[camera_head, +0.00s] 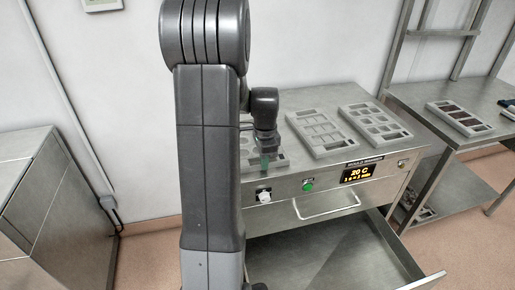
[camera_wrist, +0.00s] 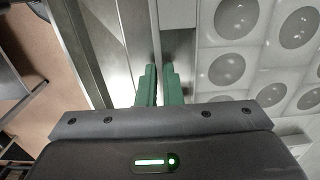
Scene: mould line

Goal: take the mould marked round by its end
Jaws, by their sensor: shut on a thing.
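The mould with round cavities (camera_head: 281,158) lies at the left of the metal mould warmer's top, partly hidden behind my arm in the head view. In the wrist view the same grey mould (camera_wrist: 262,52) fills the upper right, with rows of round hollows. My gripper (camera_head: 265,162) points down at the mould's near end. Its green fingers (camera_wrist: 158,84) are close together at the mould's edge in the wrist view, shut on that end. The exact contact is partly hidden by the fingers, and no marking on the mould is readable.
Below, the warmer's drawer (camera_head: 345,255) stands open. Its display (camera_head: 358,174) reads 20 C. A side table (camera_head: 436,99) holds a dark-filled mould (camera_head: 461,117).

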